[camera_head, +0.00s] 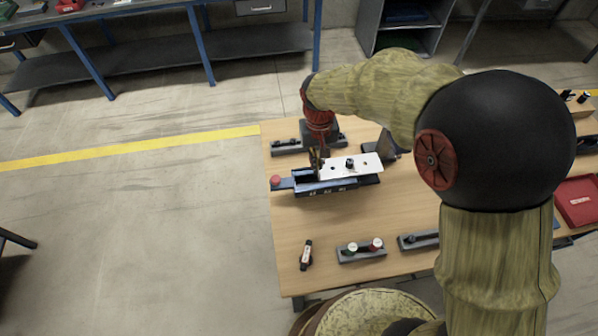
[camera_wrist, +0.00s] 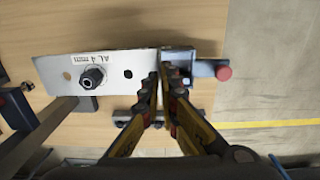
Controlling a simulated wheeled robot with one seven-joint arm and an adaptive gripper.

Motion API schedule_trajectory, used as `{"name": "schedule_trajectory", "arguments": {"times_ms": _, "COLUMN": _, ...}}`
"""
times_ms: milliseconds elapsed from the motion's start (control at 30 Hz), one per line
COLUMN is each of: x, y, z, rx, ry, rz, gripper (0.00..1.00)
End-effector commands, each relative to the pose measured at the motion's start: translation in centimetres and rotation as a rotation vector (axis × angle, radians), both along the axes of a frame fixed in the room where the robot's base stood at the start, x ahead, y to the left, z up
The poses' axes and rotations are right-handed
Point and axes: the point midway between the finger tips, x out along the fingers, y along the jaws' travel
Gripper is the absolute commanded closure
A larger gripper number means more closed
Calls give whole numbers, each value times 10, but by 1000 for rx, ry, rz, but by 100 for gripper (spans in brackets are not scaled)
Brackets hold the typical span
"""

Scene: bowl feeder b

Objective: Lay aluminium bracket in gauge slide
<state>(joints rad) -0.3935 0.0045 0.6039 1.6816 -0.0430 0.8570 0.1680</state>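The aluminium bracket (camera_head: 365,168) is a pale plate with holes and a black hex knob near its middle. It lies level over the gauge slide (camera_head: 350,184), covering most of its right part; I cannot tell if they touch. In the wrist view the bracket (camera_wrist: 122,64) bears an "AL 4 mm" label. The dark slide (camera_wrist: 203,68) shows past the bracket's right end, with a red knob beyond. My gripper (camera_head: 316,162) is at the bracket's left end in the head view. In the wrist view its yellow fingers (camera_wrist: 160,82) are closed together on the bracket's end edge.
A grey rail (camera_head: 287,146) and a dark upright plate (camera_head: 386,146) lie behind the slide. The table (camera_head: 300,215) is bare left of centre.

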Motion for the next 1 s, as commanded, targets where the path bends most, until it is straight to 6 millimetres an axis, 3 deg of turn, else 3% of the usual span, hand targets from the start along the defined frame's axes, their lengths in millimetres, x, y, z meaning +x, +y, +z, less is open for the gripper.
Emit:
{"name": "schedule_trajectory", "arguments": {"times_ms": 100, "x": 6, "y": 24, "z": -16, "rx": -1, "ry": 2, "rz": 4, "gripper": 100}}
{"name": "schedule_trajectory", "arguments": {"times_ms": 333, "x": 14, "y": 50, "z": -50, "rx": 0, "ry": 1, "rz": 2, "gripper": 100}}
{"name": "schedule_trajectory", "arguments": {"times_ms": 567, "x": 17, "y": 60, "z": -61, "rx": 0, "ry": -1, "rz": 1, "gripper": 100}}
{"name": "schedule_trajectory", "arguments": {"times_ms": 833, "x": 18, "y": 65, "z": -95, "rx": 0, "ry": 1, "rz": 0, "gripper": 100}}
{"name": "schedule_trajectory", "arguments": {"times_ms": 1000, "x": 19, "y": 65, "z": -97, "rx": 1, "ry": -2, "rz": 0, "gripper": 100}}
